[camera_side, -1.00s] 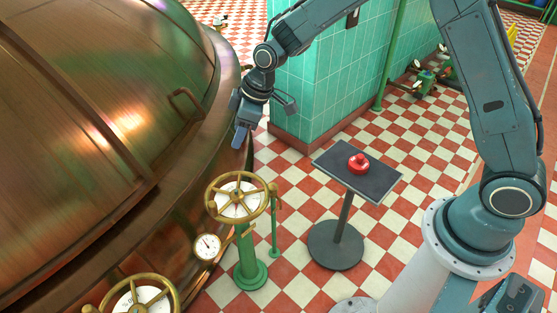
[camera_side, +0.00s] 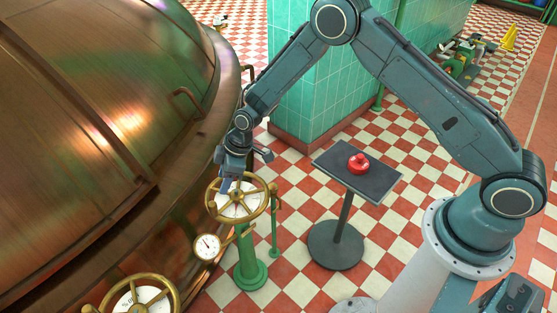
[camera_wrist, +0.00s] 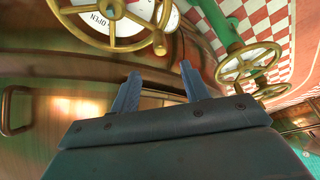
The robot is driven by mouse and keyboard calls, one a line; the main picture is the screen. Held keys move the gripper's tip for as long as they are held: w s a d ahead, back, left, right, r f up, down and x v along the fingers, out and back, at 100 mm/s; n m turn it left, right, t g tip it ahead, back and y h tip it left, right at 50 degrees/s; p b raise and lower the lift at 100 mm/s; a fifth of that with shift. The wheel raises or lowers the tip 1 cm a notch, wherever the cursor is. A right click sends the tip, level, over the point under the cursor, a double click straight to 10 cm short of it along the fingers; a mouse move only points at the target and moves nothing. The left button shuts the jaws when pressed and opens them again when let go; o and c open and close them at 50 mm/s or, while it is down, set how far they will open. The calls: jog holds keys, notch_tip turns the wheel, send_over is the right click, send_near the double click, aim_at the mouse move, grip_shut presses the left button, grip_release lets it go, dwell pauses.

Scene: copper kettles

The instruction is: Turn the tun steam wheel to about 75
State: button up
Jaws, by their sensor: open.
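A brass handwheel (camera_side: 262,209) with a white dial (camera_side: 236,207) stands on a green pedestal beside the copper kettle. A second brass handwheel (camera_side: 167,287) with a white dial is cut off at the bottom left. I cannot tell from any label which is the tun steam wheel. My gripper (camera_side: 225,187) points down at the far left rim of the pedestal wheel; contact is unclear. In the wrist view, my gripper (camera_wrist: 158,82) has its two fingers apart with nothing between them. A brass wheel (camera_wrist: 113,47) over a dial marked OPEN lies above them there.
The large copper kettle (camera_side: 90,130) fills the left. A small round gauge (camera_side: 207,246) hangs by the pedestal wheel. A red button (camera_side: 358,163) sits on a dark stand (camera_side: 385,187) to the right. A green tiled pillar (camera_side: 305,95) stands behind.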

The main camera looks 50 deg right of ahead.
aim_at(215, 204)
jog(key=shift+x, duration=6.8)
grip_shut()
